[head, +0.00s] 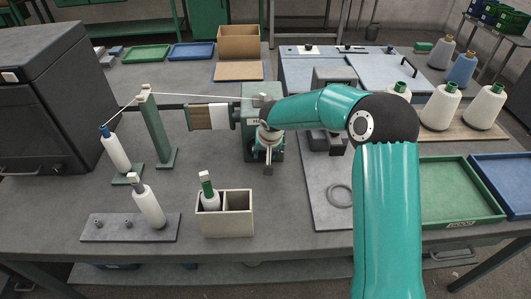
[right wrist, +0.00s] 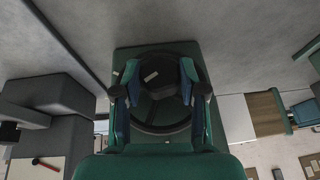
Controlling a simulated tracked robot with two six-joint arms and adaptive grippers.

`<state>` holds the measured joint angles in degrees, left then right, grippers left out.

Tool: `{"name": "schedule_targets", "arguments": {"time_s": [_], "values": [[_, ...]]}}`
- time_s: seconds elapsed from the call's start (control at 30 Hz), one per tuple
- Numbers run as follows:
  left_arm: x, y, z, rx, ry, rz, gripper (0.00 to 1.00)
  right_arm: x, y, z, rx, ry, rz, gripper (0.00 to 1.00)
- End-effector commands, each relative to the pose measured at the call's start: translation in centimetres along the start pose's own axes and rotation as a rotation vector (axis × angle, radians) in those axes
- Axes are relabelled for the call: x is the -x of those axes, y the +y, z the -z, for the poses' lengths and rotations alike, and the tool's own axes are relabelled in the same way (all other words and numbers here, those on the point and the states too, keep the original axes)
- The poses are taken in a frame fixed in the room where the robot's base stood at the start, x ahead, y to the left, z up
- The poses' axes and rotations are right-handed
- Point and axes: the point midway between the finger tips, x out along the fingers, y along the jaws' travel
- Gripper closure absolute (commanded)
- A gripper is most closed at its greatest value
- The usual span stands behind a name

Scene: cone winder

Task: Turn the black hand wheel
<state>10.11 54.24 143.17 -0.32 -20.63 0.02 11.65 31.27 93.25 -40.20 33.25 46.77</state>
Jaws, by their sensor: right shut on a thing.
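The black hand wheel (right wrist: 152,127) fills the middle of the right wrist view, as a round dark rim with spokes against a green housing. My right gripper (right wrist: 159,76) has a finger at each side of the wheel and is shut on it. In the head view my right gripper (head: 268,143) is at the front of the green winder housing (head: 249,148), and it and the arm hide the wheel there. A brown and white package (head: 209,116) sits on the winder's left side. My left gripper is not in view.
A divided box (head: 237,224) holding a green-topped cone stands in front, left of the arm. A green post (head: 156,132) guides a thread from a blue-topped cone (head: 116,152). Trays (head: 460,223) and several cones are at the right.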

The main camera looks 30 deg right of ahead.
Motion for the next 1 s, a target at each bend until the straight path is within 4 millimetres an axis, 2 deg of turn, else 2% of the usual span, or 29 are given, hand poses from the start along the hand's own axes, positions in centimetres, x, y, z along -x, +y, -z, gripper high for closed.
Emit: {"name": "schedule_targets", "arguments": {"time_s": [0.27,0.5,1.0], "values": [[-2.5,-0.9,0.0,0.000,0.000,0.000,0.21,-0.5,-0.3,-0.1,0.045,0.002,-0.103,0.93],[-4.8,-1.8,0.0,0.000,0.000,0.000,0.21,-0.6,-0.7,-0.2,0.120,0.001,-0.280,0.93],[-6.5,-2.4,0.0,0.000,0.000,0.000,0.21,-0.6,-1.3,-0.3,0.297,-0.001,-0.709,0.93]]}}
